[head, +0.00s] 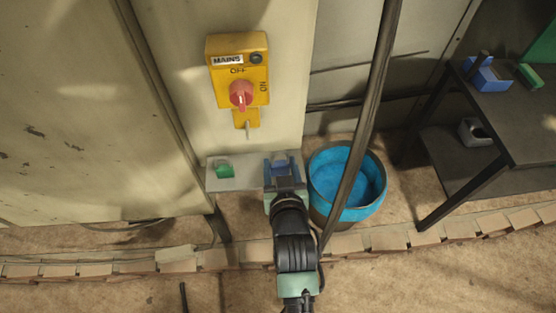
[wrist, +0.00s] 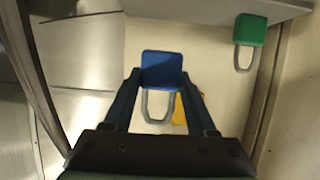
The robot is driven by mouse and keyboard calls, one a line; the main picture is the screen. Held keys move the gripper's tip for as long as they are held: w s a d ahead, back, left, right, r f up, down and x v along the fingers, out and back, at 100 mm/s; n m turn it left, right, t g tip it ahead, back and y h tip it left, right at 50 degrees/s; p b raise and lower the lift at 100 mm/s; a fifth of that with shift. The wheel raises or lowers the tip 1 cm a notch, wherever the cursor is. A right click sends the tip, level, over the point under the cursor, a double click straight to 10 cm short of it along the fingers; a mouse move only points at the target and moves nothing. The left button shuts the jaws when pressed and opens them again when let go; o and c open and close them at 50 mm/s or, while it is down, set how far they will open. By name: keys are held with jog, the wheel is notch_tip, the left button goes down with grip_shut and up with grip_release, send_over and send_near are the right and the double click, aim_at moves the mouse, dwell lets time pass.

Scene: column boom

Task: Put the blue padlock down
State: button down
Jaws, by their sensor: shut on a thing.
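The blue padlock (wrist: 162,68) is between the two fingers of my gripper (wrist: 160,84), which is shut on its body. Its grey shackle shows below the body in the wrist view. In the head view my gripper (head: 285,177) holds the blue padlock (head: 280,163) at the right end of a small grey shelf (head: 245,183) under the yellow switch box. In the wrist view a gap shows between the padlock's body and the shelf (wrist: 190,12). The exact height above the shelf cannot be told.
A green padlock (head: 224,171) stands on the shelf's left part. The yellow mains switch box (head: 238,70) is on the panel above. A blue bucket (head: 347,180) stands right of the shelf, behind a dark slanting pole (head: 366,110). A dark table (head: 520,135) is at the right.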

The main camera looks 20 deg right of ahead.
jog(key=x, duration=0.5)
jog(key=shift+f+p, duration=0.2)
jog(key=shift+p, duration=0.2)
notch_tip(320, 180, down, 4)
jog(key=shift+f, duration=0.1)
jog(key=shift+w+d+f, duration=0.1)
jog(key=shift+w+f, duration=0.05)
jog(key=shift+f, duration=0.05)
jog(key=shift+f, duration=0.2)
jog(key=shift+c, duration=1)
grip_release()
